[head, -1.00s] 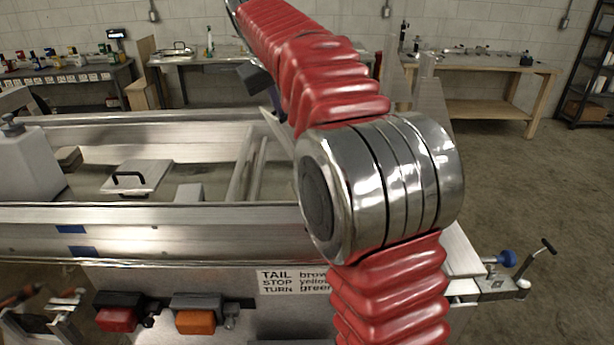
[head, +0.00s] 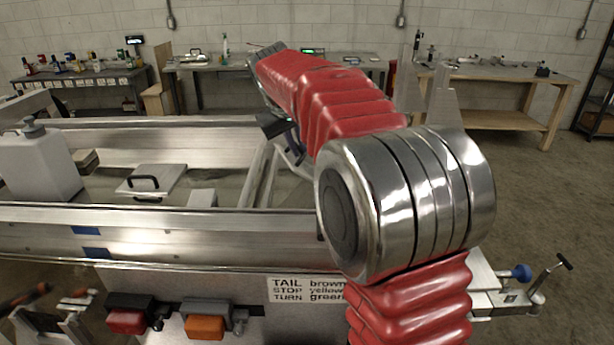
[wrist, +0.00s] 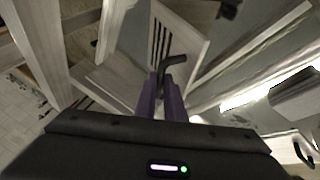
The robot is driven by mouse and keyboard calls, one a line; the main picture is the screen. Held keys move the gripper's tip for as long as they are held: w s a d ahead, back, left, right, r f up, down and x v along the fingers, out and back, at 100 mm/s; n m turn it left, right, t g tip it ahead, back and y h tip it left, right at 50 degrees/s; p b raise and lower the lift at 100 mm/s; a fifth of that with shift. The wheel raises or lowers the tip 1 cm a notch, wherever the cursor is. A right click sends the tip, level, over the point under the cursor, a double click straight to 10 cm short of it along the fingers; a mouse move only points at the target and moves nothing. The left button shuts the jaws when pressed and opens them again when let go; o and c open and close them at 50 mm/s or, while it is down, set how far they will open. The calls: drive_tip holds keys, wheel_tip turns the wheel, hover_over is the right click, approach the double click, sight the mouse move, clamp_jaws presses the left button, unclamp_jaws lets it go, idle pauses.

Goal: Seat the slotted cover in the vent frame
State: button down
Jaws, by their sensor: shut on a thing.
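The slotted cover (wrist: 183,37) is a pale metal plate with dark parallel slots and a black bent handle (wrist: 180,63). It shows tilted at the top middle of the wrist view. My gripper (wrist: 168,82), with purple fingers, is shut on that handle. In the head view my gripper (head: 296,148) hangs over the right part of the trailer, partly behind my red arm. I cannot make out the cover there. I cannot clearly pick out the vent frame in either view.
A flat plate with a black handle (head: 152,185), a white jug (head: 38,165) and a small block (head: 202,198) are on the trailer left of my gripper. The trailer's long side rail (head: 180,238) runs in front. Diagonal metal bars (head: 262,178) stand close to my gripper.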

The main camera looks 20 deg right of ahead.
drive_tip(key=shift+f, duration=2.1)
drive_tip(key=shift+f, duration=1.75)
drive_tip(key=c, duration=1.9)
unclamp_jaws()
drive_tip(key=shift+o, duration=0.2)
drive_tip(key=v, duration=1.2)
drive_tip(key=shift+r, duration=0.1)
drive_tip(key=shift+o, duration=0.5)
